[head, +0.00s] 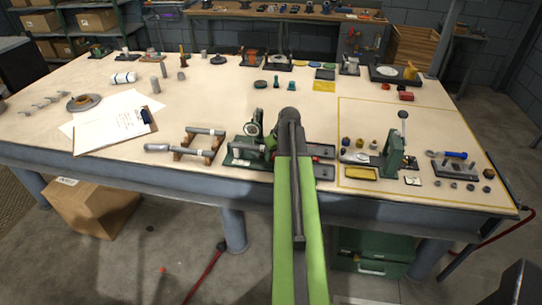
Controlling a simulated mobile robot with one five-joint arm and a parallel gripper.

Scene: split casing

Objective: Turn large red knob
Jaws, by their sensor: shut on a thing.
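My green arm reaches up the middle of the head view over the table's front edge. My gripper (289,116) is at its far end, among the green and dark fixtures, with its fingertips mostly hidden by the arm. A small red part (316,158) shows just right of the arm, low on a dark base; it looks like the edge of the large red knob, the rest being hidden. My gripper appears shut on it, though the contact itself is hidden. A green machine part with a round dial (253,129) stands just left of the arm.
To the right, a green lever press (394,153) stands inside a yellow outline with small parts. Dark flat plates (323,173) lie close right of the arm.

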